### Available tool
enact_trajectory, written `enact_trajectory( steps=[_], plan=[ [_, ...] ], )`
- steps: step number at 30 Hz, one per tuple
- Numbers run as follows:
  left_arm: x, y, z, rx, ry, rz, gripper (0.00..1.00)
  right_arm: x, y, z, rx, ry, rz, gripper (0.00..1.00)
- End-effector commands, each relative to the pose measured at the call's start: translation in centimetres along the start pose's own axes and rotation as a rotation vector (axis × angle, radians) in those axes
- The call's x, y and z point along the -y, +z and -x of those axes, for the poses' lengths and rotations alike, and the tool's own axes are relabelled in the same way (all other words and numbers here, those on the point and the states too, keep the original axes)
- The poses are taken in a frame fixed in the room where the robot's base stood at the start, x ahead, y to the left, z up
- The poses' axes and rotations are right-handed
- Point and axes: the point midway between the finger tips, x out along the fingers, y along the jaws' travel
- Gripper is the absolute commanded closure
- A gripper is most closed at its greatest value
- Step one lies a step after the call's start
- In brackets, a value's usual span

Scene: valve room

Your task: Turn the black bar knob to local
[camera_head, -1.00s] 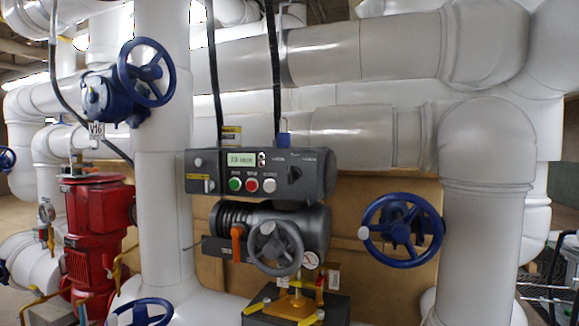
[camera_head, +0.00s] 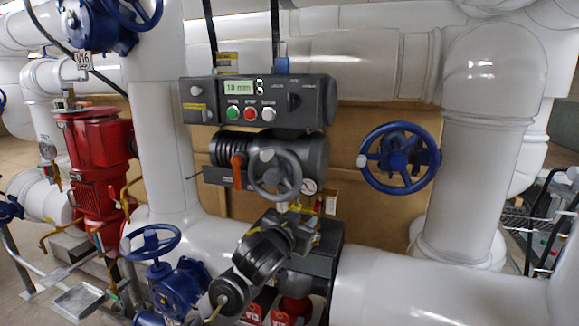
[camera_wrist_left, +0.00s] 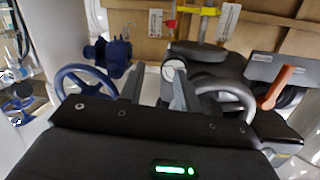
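The black bar knob (camera_head: 294,101) is a small dark knob on the right part of the grey control panel's (camera_head: 315,92) front. Its marks are too small to read, so I cannot tell which one it points at. My left gripper (camera_head: 300,222) is well below the panel, in front of the lower actuator area, apart from the knob. In the left wrist view, which looks upside down, its two grey fingers (camera_wrist_left: 157,88) stand apart with nothing clearly held. The knob does not show clearly there. My right gripper is not in view.
A grey handwheel (camera_head: 276,175) and an orange lever (camera_head: 237,170) sit under the panel. A red pump (camera_head: 95,165) stands at left. Open space lies before the panel.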

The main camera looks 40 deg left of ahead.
Motion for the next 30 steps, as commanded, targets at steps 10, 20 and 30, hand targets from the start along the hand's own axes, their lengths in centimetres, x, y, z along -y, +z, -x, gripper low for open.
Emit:
enact_trajectory(
  steps=[10,20,30],
  plan=[
    [7.7,-19.6,4.7,-0.440,-0.122,0.112,0.67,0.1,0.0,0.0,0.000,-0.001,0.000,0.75],
    [9.2,-22.8,6.2,-0.517,-0.140,0.137,0.67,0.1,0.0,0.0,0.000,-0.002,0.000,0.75],
    [10.0,-25.1,1.9,-0.513,-0.141,0.137,0.67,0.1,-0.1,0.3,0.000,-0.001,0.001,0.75]
  ],
)
